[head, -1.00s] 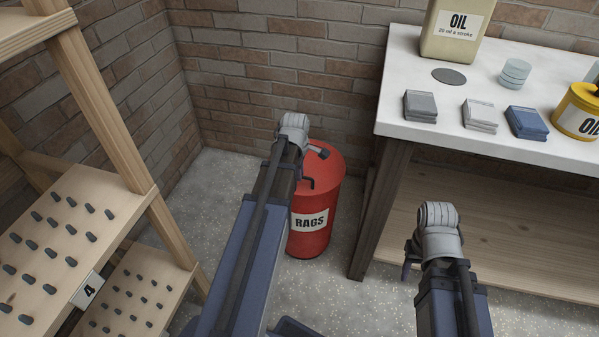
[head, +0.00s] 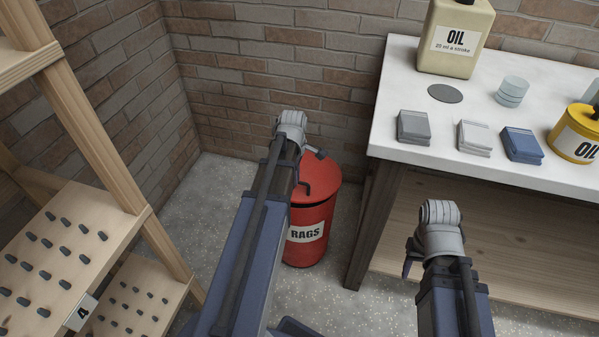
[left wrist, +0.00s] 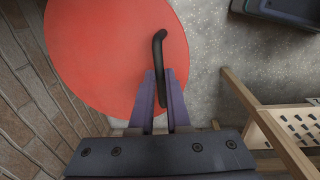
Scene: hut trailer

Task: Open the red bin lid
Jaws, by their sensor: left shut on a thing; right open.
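The red bin (head: 305,244) with a RAGS label stands on the floor by the brick wall. Its round red lid (head: 325,178) is on top, with a thin dark gap under its near edge. My left arm hides the lid's left part. In the left wrist view the lid (left wrist: 105,50) is a red disc, and my left gripper (left wrist: 160,76) is shut on its black bent handle (left wrist: 159,47). The handle also shows in the head view (head: 307,188). My right gripper (head: 411,262) is open and empty, right of the bin, before the workbench.
A white-topped workbench (head: 400,170) stands right of the bin, carrying folded cloths (head: 414,127), an oil can (head: 455,40) and a yellow oil container (head: 577,135). A wooden pegged shelf (head: 150,225) is at the left. Speckled floor shows between shelf and bin.

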